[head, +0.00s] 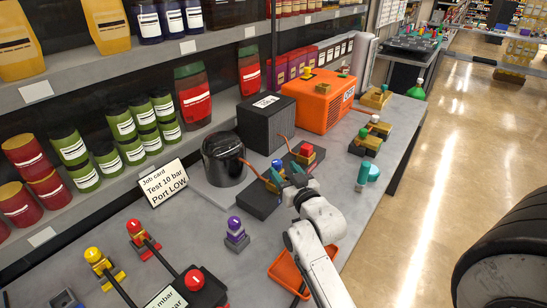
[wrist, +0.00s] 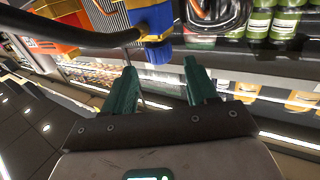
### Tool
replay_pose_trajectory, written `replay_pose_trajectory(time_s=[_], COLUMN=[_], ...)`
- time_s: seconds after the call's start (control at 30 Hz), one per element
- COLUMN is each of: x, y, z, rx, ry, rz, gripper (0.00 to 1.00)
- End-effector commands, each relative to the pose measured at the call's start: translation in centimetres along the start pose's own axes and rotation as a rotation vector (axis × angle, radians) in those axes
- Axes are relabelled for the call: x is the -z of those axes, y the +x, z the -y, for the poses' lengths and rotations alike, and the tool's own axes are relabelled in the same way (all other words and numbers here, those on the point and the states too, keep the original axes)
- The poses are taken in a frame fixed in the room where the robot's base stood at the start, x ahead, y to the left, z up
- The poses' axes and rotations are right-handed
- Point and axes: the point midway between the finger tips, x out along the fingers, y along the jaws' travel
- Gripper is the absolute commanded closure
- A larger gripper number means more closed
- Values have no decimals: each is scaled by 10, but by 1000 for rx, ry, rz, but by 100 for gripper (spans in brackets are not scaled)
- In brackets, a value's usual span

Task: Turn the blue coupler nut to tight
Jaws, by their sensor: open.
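In the wrist view the blue coupler nut (wrist: 158,53) sits below a yellow fitting. It lies just beyond my fingertips, roughly in line with the gap between them. My gripper (wrist: 160,72) is open, with two teal fingers and nothing between them. In the head view my gripper (head: 287,174) is over the dark block in the middle of the bench. A blue part (head: 271,187) shows just left of the fingers there, partly hidden. Whether a finger touches the nut, and how tight it is, I cannot tell.
A black cylindrical pot (head: 222,158) stands left of my gripper. An orange case (head: 318,98) and a dark box (head: 265,122) stand behind. A job card (head: 165,183) reads "Test 10 bar Port LOW". A purple fitting (head: 236,235) and an orange tray (head: 290,272) are nearer.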

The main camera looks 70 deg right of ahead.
Motion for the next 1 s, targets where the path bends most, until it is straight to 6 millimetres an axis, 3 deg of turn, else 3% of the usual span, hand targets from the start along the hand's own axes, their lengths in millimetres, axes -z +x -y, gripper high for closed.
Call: replay_pose_trajectory(time_s=[0.2,0.4,0.83,1.0], x=[2,1,0,0], y=[41,65,73,73], z=[0,0,0,0], rx=[0,0,0,1], ry=[1,0,0,0], rz=[-1,0,1,1], gripper=[42,42,43,60])
